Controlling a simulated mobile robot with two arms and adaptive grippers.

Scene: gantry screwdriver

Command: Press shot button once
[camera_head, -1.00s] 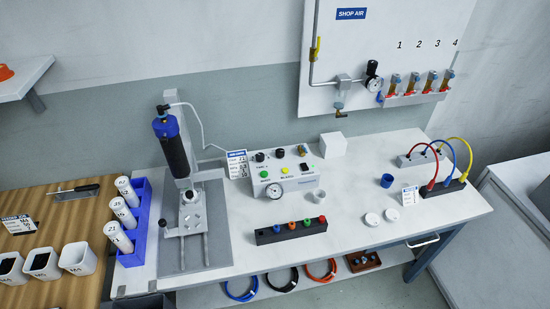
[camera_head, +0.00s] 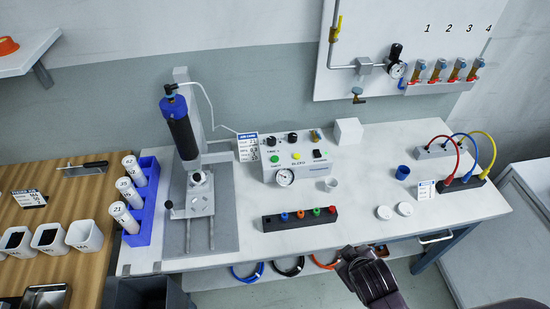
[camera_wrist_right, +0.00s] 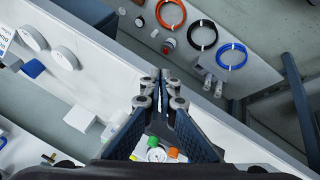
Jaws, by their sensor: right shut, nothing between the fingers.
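The control box (camera_head: 297,171) stands mid-table, with a green button (camera_head: 275,159) on its front left whose label appears to read SHOT. A yellow button (camera_head: 296,156) marked BLEED is to its right. A round gauge (camera_head: 285,177) sits below them. My right gripper (camera_head: 362,264) is at the table's front edge, in front of and to the right of the box, well apart from it. In the right wrist view its fingers (camera_wrist_right: 165,88) are together and empty. Small coloured parts show beyond them; I cannot tell which these are. My left gripper is out of view.
A black rack (camera_head: 299,219) with coloured tips lies between the box and the table's front edge. A small white cup (camera_head: 331,184) stands right of the box. A dispenser stand (camera_head: 186,200) is at left. White caps (camera_head: 384,212) lie at right.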

